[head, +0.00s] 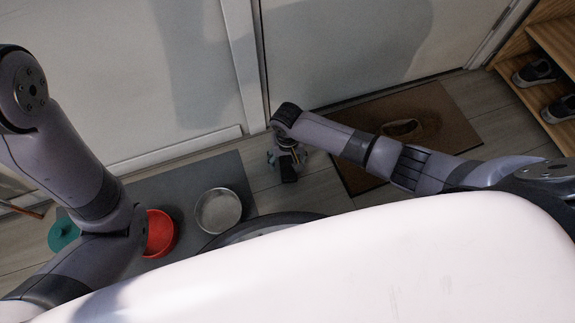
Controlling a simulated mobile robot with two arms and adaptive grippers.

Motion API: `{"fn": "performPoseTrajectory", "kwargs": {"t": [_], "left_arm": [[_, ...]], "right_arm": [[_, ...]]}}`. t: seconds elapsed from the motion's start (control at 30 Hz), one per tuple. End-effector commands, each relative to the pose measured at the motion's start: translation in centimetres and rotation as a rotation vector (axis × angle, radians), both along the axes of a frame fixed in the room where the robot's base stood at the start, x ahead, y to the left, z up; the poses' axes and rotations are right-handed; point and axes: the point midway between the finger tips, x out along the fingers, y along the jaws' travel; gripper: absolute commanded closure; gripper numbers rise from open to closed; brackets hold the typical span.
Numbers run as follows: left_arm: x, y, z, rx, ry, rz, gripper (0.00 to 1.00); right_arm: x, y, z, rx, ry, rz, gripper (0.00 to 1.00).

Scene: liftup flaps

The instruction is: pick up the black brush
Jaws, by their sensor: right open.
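I cannot clearly make out a black brush in the head view. My right gripper (287,172) points down over the wooden floor, between the grey mat and the brown doormat. It is open, and no object shows clearly between its fingers, which are small and dark here. My left arm comes in from the left, but its gripper is not in view.
A grey mat (190,187) holds a metal bowl (218,211), a red bowl (160,234) and a teal item (63,236). A brown doormat (355,118) lies before a white door (340,50). A wooden rack (553,38) with dark shoes (537,72) stands right.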

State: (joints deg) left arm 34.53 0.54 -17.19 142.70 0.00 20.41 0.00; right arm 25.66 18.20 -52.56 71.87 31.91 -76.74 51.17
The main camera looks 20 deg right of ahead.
Motion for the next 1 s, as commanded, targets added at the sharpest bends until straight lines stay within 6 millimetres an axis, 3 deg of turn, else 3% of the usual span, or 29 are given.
{"fn": "performPoseTrajectory", "kwargs": {"t": [0.23, 1.0], "left_arm": [[-0.08, -0.01, 0.10, 0.000, -0.002, 0.000, 0.60], [-0.07, -0.04, 0.08, 0.000, -0.002, 0.000, 0.60]], "right_arm": [[0.01, -0.02, -0.01, 0.000, 0.000, 0.000, 0.35], [-0.03, -0.03, -0.04, -0.001, 0.001, 0.000, 0.86]]}}
